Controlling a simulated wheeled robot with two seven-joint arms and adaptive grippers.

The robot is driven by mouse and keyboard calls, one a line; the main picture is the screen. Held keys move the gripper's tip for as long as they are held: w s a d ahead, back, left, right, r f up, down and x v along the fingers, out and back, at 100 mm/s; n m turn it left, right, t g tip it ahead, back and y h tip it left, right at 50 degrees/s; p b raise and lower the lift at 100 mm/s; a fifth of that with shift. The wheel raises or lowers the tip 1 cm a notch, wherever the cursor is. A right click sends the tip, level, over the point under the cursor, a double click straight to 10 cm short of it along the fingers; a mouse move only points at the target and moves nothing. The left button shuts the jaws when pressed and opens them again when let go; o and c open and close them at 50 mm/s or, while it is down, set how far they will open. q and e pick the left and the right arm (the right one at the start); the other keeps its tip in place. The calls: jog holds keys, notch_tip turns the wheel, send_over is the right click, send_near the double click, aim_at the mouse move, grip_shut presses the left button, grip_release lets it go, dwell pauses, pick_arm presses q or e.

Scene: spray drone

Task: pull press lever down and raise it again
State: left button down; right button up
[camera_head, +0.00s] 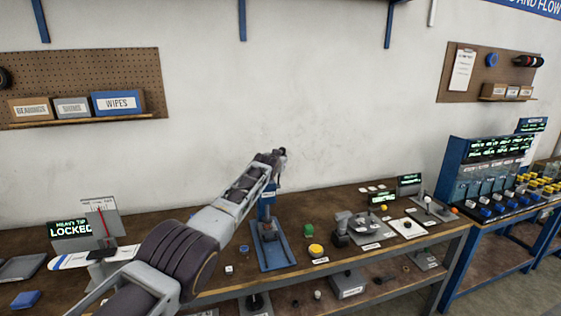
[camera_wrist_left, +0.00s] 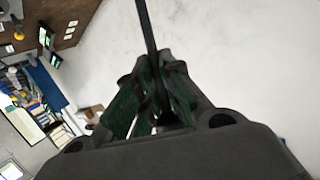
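The blue press (camera_head: 268,250) stands on the middle of the bench, with its base and column upright. My left gripper (camera_head: 277,160) is at the top of the press, and my arm hides much of the press head. In the left wrist view a thin dark rod, the press lever (camera_wrist_left: 148,30), runs down between the fingers of my left gripper (camera_wrist_left: 160,75). The fingers close in on the rod from both sides. The lever's angle is hard to tell in the head view. My right gripper is not in view.
A grey device (camera_head: 355,228) is further right. A "LOCKED" display (camera_head: 70,229) stands at the left. The wall behind the gripper is bare.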

pick_arm(q)
jog(key=c, duration=1.8)
grip_release()
jog(key=shift+w+d+r, duration=0.1)
jog(key=shift+r, duration=0.75)
jog(key=shift+c, duration=0.2)
jog(key=o, duration=0.3)
jog(key=shift+w+f, duration=0.25)
jog(key=shift+s+f, duration=0.1)
jog(key=shift+s, duration=0.15)
jog(key=shift+f, duration=0.1)
jog(key=shift+f, duration=0.1)
jog(key=shift+v, duration=0.95)
jog(key=shift+v, duration=2.7)
